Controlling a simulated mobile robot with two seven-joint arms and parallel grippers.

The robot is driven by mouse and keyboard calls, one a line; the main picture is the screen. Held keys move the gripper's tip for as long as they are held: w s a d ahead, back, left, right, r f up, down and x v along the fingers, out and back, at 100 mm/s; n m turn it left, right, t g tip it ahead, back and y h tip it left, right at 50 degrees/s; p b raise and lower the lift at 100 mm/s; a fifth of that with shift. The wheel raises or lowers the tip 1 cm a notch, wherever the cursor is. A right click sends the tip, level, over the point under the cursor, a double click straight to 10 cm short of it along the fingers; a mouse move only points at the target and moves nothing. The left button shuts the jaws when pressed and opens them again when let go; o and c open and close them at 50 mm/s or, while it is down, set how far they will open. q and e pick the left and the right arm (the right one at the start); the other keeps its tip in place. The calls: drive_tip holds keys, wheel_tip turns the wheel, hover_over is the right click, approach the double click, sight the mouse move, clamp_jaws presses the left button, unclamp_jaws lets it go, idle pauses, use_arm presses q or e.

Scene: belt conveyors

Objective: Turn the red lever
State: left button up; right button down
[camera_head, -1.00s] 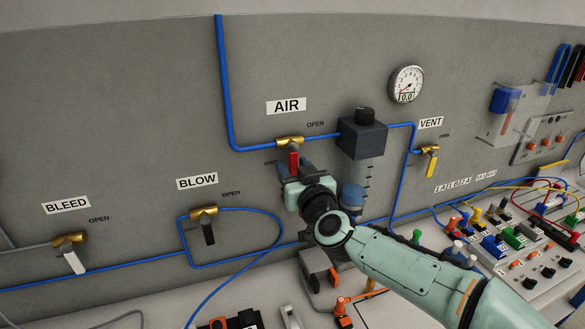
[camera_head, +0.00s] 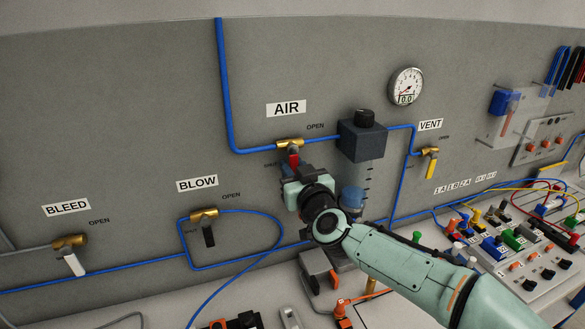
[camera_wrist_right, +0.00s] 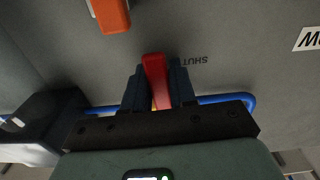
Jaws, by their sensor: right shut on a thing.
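The red lever (camera_head: 293,159) hangs down from the brass valve (camera_head: 289,144) under the AIR sign. My right gripper (camera_head: 293,170) reaches up to it from below. In the right wrist view, the red lever (camera_wrist_right: 155,80) stands between the two dark fingers of my right gripper (camera_wrist_right: 160,88), which is shut on it. The lever's lower part is hidden by the gripper in the head view. A SHUT label (camera_wrist_right: 191,61) shows upside down beside it in the right wrist view. My left gripper is in no view.
The BLOW valve (camera_head: 204,214) with a dark lever is lower left, and the BLEED valve (camera_head: 69,241) is farther left. The VENT valve (camera_head: 429,150) has a yellow lever. A dark regulator block (camera_head: 361,139) and blue tubes are close to my right gripper.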

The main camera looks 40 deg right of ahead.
sight(308, 137)
drive_tip(key=n, duration=0.1)
drive_tip(key=d+n+p, duration=0.1)
drive_tip(key=n, duration=0.1)
drive_tip(key=d+n+p, duration=0.1)
drive_tip(key=shift+s+r+n, duration=0.3)
drive_tip(key=shift+n, duration=0.1)
drive_tip(key=n, duration=0.1)
drive_tip(key=d+n+p, duration=0.1)
drive_tip(key=n, duration=0.1)
drive_tip(key=r+n, duration=0.1)
drive_tip(key=shift+s+d+p, duration=0.25)
drive_tip(key=shift+p, duration=0.1)
drive_tip(key=n, duration=0.2)
drive_tip(key=r+n, duration=0.1)
drive_tip(key=n, duration=0.1)
drive_tip(key=shift+s+d+r, duration=0.15)
drive_tip(key=shift+d, duration=0.25)
drive_tip(key=shift+d+r+n, duration=0.15)
drive_tip(key=shift+r+n, duration=0.35)
drive_tip(key=shift+n, duration=0.7)
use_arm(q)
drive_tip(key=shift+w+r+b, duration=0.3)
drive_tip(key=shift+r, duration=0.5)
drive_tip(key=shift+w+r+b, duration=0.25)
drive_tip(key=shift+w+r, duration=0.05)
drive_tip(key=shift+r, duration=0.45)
use_arm(e)
drive_tip(key=shift+r+n, duration=0.45)
drive_tip(key=shift+n, duration=0.65)
drive_tip(key=shift+r, duration=0.15)
